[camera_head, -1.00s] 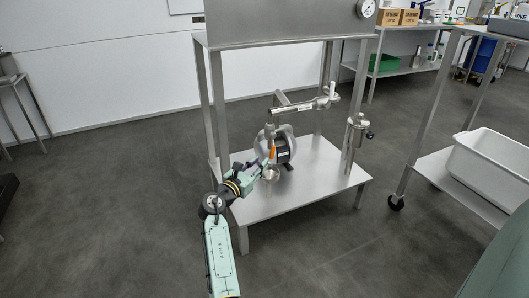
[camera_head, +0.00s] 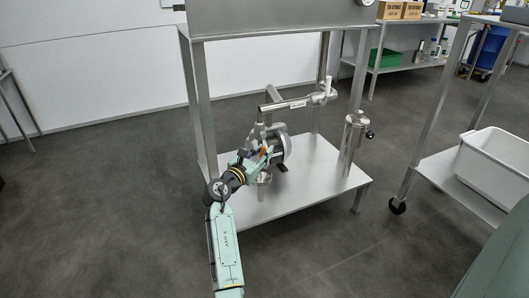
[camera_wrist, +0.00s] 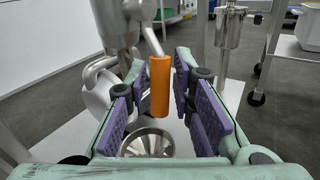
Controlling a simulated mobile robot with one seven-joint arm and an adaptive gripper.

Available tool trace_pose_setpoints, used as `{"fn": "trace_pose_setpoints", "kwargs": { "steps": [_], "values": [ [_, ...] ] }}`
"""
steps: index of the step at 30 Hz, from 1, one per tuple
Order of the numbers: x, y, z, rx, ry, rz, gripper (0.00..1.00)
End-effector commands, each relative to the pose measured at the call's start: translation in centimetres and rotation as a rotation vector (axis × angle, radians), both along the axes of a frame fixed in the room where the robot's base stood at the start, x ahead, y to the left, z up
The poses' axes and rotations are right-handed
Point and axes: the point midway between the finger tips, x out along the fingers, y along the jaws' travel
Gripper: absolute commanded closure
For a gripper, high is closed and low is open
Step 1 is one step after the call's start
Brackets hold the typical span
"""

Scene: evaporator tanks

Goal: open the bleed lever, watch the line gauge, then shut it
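The bleed lever is an orange grip (camera_wrist: 160,86) on a bent metal rod, hanging down from the steel pipework in the wrist view. In the head view only a bit of its orange (camera_head: 264,151) shows by my fingers. My gripper (camera_head: 260,156) is open, its purple pads on either side of the grip in the wrist view, with visible gaps. I cannot tell how deep the grip sits between them. The line gauge (camera_head: 368,2) is cut off by the top edge of the head view, its reading hidden.
A small steel cup (camera_wrist: 147,142) stands below the lever on the steel stand's lower shelf (camera_head: 300,190). A pump (camera_head: 283,150) sits close behind my gripper. A steel cylinder with a black knob (camera_head: 355,132) stands to the right. A white tub (camera_head: 492,166) is farther right.

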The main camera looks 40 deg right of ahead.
Motion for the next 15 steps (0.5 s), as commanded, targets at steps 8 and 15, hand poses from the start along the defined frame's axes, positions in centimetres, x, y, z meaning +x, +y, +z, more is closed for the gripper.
{"fn": "trace_pose_setpoints", "kwargs": {
  "steps": [8, 15],
  "values": [
    [-0.01, -0.02, 0.04, 0.0, 0.0, 0.0, 0.78],
    [0.0, -0.01, 0.03, 0.0, 0.0, 0.0, 0.92]
  ]
}}
